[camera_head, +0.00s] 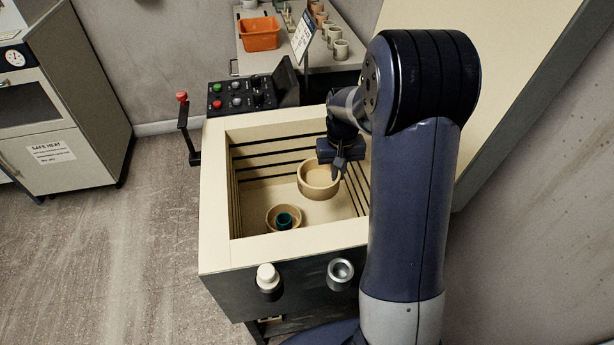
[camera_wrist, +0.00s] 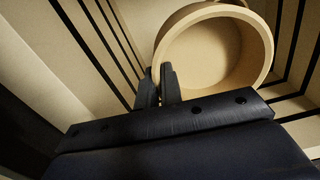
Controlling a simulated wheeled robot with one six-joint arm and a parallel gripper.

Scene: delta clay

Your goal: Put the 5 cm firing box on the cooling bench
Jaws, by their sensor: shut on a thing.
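A tan round open box (camera_head: 318,190) is inside the open-topped kiln (camera_head: 222,215). My gripper (camera_head: 341,172) is shut on the right part of its wall. In the wrist view the fingers (camera_wrist: 158,86) pinch the rim of this box (camera_wrist: 215,55), which looks empty inside. It seems to be held above the kiln floor. I cannot read a size on either box. A bench (camera_head: 262,62), possibly the cooling bench, stands behind the kiln.
The bench holds an orange bin (camera_head: 259,33), several cups (camera_head: 335,40) and a sign (camera_head: 303,35). A control panel (camera_head: 238,95) and a red-knobbed lever (camera_head: 183,98) stand at the kiln's back left. A raised pale panel (camera_head: 500,50) is at right. Floor at left is clear.

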